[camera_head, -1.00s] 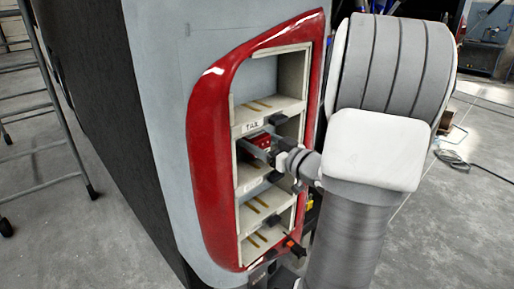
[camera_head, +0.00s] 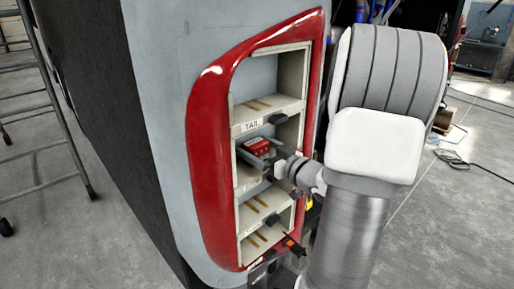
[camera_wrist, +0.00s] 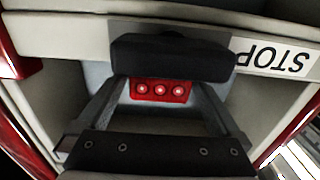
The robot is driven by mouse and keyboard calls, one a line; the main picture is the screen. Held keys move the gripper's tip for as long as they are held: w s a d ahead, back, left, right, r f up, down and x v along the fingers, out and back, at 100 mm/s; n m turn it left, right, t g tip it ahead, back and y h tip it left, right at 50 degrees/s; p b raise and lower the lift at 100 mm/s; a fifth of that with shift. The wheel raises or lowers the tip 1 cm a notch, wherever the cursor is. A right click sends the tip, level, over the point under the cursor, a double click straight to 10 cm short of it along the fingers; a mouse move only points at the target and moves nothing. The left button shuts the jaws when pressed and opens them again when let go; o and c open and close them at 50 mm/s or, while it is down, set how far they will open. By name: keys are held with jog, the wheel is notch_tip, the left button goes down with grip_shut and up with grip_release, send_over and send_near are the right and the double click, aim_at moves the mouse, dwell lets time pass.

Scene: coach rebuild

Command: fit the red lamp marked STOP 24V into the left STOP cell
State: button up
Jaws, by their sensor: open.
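The red lamp (camera_head: 256,147) sits in the second cell from the top of the red-framed housing. In the wrist view the lamp (camera_wrist: 160,91) shows several round light spots on its red face, between and beyond my fingers. My gripper (camera_wrist: 160,100) is open, with one finger on each side of the lamp and apparent gaps. The STOP label (camera_wrist: 272,58) appears upside down on the shelf edge, beside a black block (camera_wrist: 172,58). Whether the lamp is fully seated is hidden. Its STOP 24V marking cannot be read.
The red frame (camera_head: 207,150) surrounds a column of pale cells. The top cell, above the TAIL label (camera_head: 251,126), and the lower cells look empty, with brass-coloured strips. Black blocks (camera_head: 278,118) stick out from the shelf edges. A metal ladder (camera_head: 62,110) stands at left.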

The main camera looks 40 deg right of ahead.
jog(key=shift+r, duration=0.3)
jog(key=s, duration=1.2)
jog(key=shift+d+b, duration=0.4)
jog(key=shift+d, duration=0.05)
jog(key=shift+f, duration=0.1)
